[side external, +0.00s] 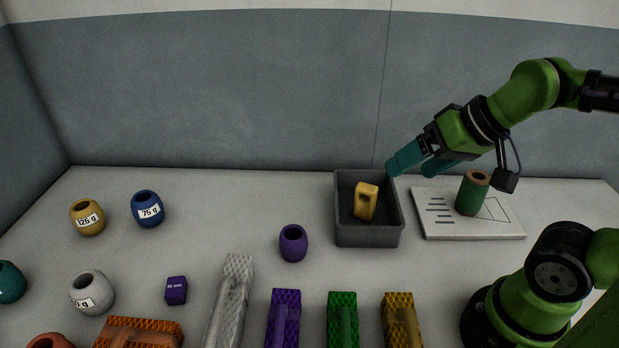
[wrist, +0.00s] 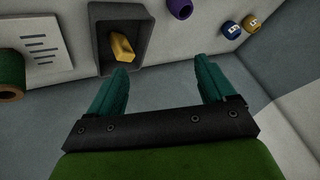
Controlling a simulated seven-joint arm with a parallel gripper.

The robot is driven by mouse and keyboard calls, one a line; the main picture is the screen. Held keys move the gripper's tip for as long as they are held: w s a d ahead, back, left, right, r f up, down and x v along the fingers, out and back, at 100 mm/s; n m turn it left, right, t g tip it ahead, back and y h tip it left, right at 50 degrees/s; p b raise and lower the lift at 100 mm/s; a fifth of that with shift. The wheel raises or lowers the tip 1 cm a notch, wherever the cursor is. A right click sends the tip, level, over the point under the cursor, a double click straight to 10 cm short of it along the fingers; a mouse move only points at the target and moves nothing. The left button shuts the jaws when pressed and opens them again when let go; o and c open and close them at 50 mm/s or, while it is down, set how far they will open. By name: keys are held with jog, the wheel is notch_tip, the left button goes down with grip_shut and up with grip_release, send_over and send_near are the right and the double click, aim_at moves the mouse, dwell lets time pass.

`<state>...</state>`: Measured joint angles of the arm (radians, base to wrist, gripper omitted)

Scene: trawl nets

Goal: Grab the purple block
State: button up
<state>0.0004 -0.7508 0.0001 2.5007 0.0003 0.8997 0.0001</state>
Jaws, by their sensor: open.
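My gripper (side external: 408,166) has teal fingers and is open and empty. It is in the air by the back right corner of a dark grey tray, far to the right of the purple block. Both fingers also show in the wrist view (wrist: 161,66), spread wide with nothing between them.
The grey tray (side external: 368,240) holds a yellow block (side external: 366,201). A purple barrel (side external: 293,243) stands left of it. A green cylinder (side external: 470,195) stands on a white board (side external: 440,228). Labelled barrels (side external: 148,208) are at left. Ridged pieces (side external: 283,320) line the front.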

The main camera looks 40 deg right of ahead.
jog(key=n+g+y, duration=0.2)
jog(key=n+g, duration=0.3)
jog(key=n, duration=1)
send_over(175, 286)
jog(key=d, duration=0.2)
jog(key=f, duration=1.8)
jog(key=shift+s+a+f, duration=0.1)
jog(key=shift+s+a, duration=0.05)
jog(key=shift+s, duration=0.2)
jog(key=shift+n, duration=0.3)
jog(key=x, duration=0.4)
jog(key=shift+s+d+f, duration=0.25)
jog(key=shift+w+a+f, duration=0.15)
jog(key=shift+a+f, duration=0.05)
jog(key=shift+f, duration=0.3)
jog(key=c, duration=1.1)
jog(key=shift+r, duration=0.1)
jog(key=shift+c, duration=0.2)
